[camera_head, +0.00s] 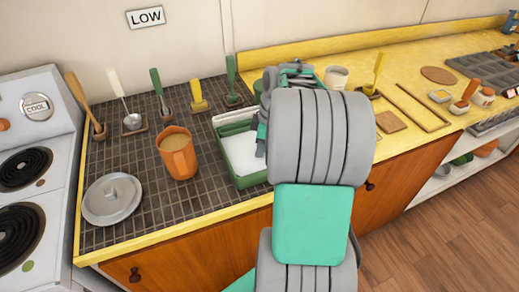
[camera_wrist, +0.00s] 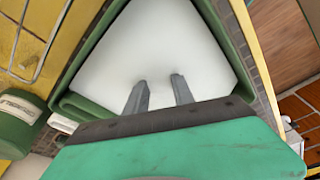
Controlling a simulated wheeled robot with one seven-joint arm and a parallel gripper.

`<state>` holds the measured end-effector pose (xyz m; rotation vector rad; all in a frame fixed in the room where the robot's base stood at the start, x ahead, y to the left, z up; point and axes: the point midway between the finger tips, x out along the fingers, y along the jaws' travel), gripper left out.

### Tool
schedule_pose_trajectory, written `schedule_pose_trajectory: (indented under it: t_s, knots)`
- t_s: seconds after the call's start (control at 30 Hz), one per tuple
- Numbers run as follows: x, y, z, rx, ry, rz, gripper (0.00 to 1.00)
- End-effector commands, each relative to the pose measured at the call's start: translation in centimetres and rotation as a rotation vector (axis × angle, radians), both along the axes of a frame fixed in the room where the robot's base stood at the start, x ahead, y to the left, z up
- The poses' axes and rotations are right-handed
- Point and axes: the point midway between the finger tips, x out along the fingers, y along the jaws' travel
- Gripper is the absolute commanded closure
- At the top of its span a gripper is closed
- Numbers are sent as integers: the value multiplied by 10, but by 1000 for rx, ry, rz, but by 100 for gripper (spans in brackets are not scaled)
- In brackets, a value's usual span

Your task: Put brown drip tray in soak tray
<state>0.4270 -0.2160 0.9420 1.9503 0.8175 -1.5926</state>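The soak tray (camera_head: 246,180) is a green tray filled with white, foam-like contents, on the dark tiled counter. Its green rim (camera_wrist: 240,48) surrounds the white in the wrist view. My gripper (camera_wrist: 158,92) is over this tray, with two grey fingers apart and nothing seen between them. Whether the fingertips touch the white cannot be told. In the head view my arm hides the gripper's tips and the tray's right side. I cannot pick out the brown drip tray with certainty; a flat brown square (camera_head: 390,122) lies on the yellow counter to the right.
An orange mug (camera_head: 178,153) and a grey lid (camera_head: 111,198) stand left of the tray. Several upright brushes and tools line the wall, including a yellow one (camera_head: 198,97). A round brown mat (camera_head: 438,75) lies farther right. A green canister (camera_wrist: 20,122) is close beside my gripper.

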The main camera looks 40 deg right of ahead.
Motion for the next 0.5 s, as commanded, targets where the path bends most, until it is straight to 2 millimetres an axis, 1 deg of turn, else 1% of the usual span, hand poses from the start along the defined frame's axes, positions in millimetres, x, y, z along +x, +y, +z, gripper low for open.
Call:
schedule_pose_trajectory:
  t_s: [0.17, 0.4, 0.47, 0.5]
  knots:
    - [0, 0, 0, 0, 0, 0, 70]
    - [0, 0, 0, 0, 0, 0, 51]
    - [0, 0, 0, 0, 0, 0, 46]
    - [0, 0, 0, 0, 0, 0, 45]
